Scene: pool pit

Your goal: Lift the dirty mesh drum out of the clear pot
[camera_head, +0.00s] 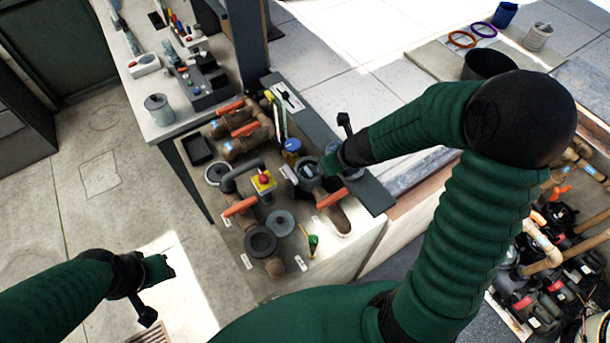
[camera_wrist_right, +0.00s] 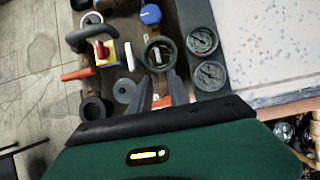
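The pot (camera_head: 296,183) stands on the bench with its round dark rim, just left of my right gripper (camera_head: 330,165). In the right wrist view the pot (camera_wrist_right: 147,47) is open at the top, straight ahead of the fingertips. Inside it is a dark round shape with a pale piece across it, perhaps the drum; I cannot make out any mesh.
A yellow box with a red knob (camera_head: 263,181), a grey disc (camera_head: 281,223), a black ring (camera_head: 261,242) and pipes with orange handles (camera_head: 332,198) crowd the bench. A blue-capped container (camera_head: 292,145) stands behind the pot. Two gauges (camera_wrist_right: 202,40) (camera_wrist_right: 210,75) lie right of it.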

